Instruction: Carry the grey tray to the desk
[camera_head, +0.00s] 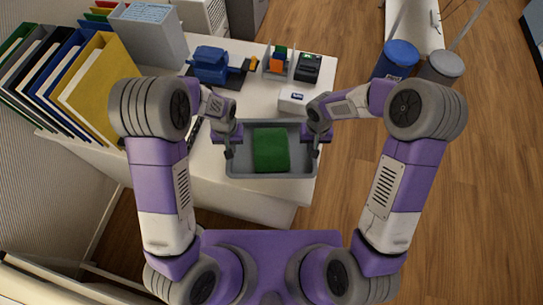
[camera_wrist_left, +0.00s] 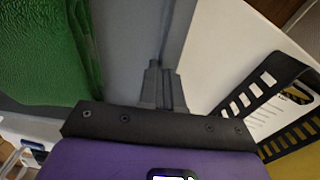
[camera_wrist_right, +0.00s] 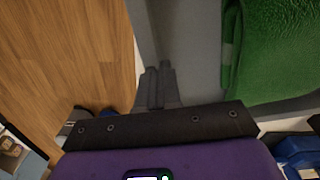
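The grey tray (camera_head: 301,163) shows over the front edge of the white desk (camera_head: 205,168) in the head view, with a folded green cloth (camera_head: 270,150) in it. I cannot tell whether it rests on the desk or hangs just above. My left gripper (camera_head: 229,150) is at the tray's left end, its fingers (camera_wrist_left: 163,85) closed together on the tray wall (camera_wrist_left: 178,30). My right gripper (camera_head: 315,149) is at the right end, its fingers (camera_wrist_right: 158,85) closed on that wall (camera_wrist_right: 150,30). The tray looks about level.
Coloured binders (camera_head: 92,80) stand at the desk's left. A blue device (camera_head: 212,65), a black device (camera_head: 308,67) and a white box (camera_head: 292,99) lie behind the tray. Blue (camera_head: 397,58) and grey (camera_head: 441,67) bins stand right of the desk. Open wooden floor lies at right.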

